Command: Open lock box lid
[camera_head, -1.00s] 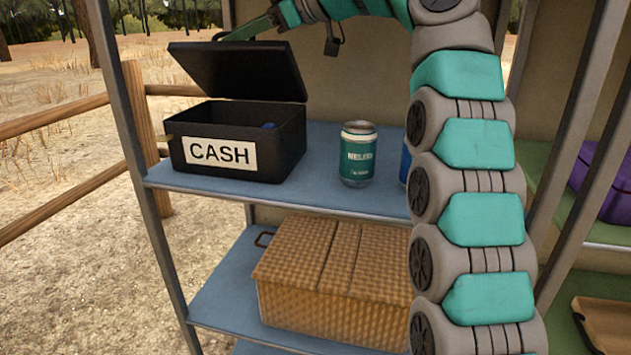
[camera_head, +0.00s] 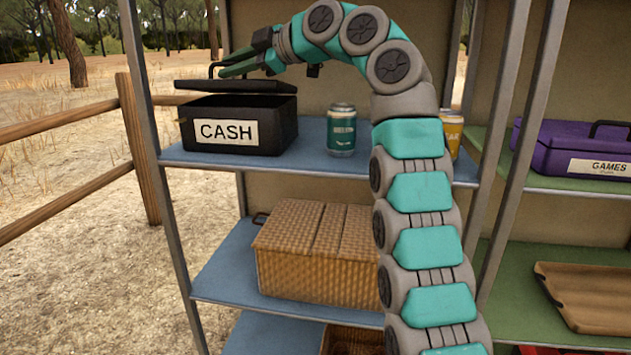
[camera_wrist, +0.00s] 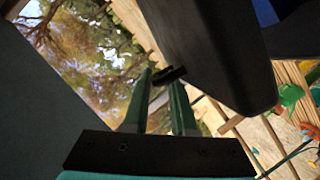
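The black lock box (camera_head: 275,130) with a white CASH label stands on the upper blue shelf at the left. Its lid (camera_head: 235,86) shows nearly edge-on, with its front edge raised a little above the box. A dark handle (camera_head: 213,70) stands up from the lid. My gripper (camera_head: 225,66) reaches from the right above the lid, its teal fingers at the handle. In the wrist view the fingers (camera_wrist: 161,80) are apart, with the dark handle (camera_wrist: 170,75) at their tips. The dark lid (camera_wrist: 215,45) fills the upper right. The box inside is hidden.
A teal can (camera_head: 341,132) stands right of the box, and a yellow can (camera_head: 453,130) shows behind my arm. A wicker basket (camera_head: 320,243) is on the shelf below. A purple games case (camera_head: 570,148) and a wooden tray (camera_head: 590,297) are on the right-hand shelves. Metal posts (camera_head: 145,120) frame the shelving.

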